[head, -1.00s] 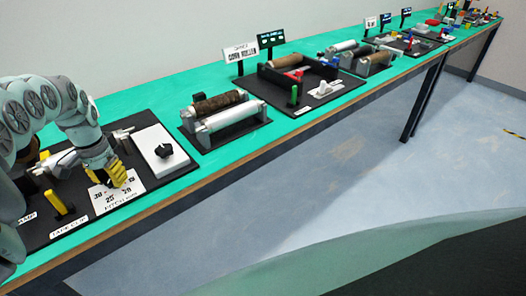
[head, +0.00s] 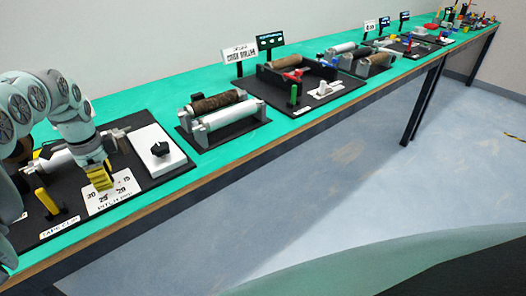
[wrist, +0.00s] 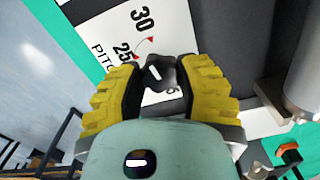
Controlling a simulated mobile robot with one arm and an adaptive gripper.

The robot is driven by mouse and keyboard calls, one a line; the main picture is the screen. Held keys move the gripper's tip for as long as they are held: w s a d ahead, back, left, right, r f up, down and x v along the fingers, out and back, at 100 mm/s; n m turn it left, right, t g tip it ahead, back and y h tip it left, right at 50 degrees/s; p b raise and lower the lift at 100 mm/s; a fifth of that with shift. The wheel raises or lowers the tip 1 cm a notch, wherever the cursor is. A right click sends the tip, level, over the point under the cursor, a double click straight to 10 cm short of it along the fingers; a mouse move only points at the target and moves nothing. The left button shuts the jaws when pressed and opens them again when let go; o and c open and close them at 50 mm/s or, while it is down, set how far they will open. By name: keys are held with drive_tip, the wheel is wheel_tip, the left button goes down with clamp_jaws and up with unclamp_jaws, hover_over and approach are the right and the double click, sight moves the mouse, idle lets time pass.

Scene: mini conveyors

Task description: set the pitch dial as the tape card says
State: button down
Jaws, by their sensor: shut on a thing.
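The pitch dial is a dark knob (wrist: 158,74) with a short white line on top, in the middle of the wrist view. My gripper (wrist: 160,88) has yellow ribbed fingers on either side of the knob, shut on it. The white dial plate (wrist: 112,40) shows 30 and 25 with red marks; other numbers are partly hidden by the fingers. In the head view my gripper (head: 101,184) covers the knob, and the plate (head: 108,203) shows several numbers. I cannot identify the tape card.
A yellow lever (head: 48,202) stands left of the plate, by a "TAPE CLIP"-like label (head: 60,227). A white box with a black knob (head: 160,155) is to the right. Rollers (head: 228,112) and signs (head: 240,58) stand farther along the green bench.

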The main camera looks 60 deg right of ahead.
drive_tip(key=shift+m, duration=0.6)
drive_tip(key=c, duration=0.5)
unclamp_jaws()
drive_tip(key=shift+c, duration=0.2)
wheel_tip(320, 180, up, 12)
idle(0.4)
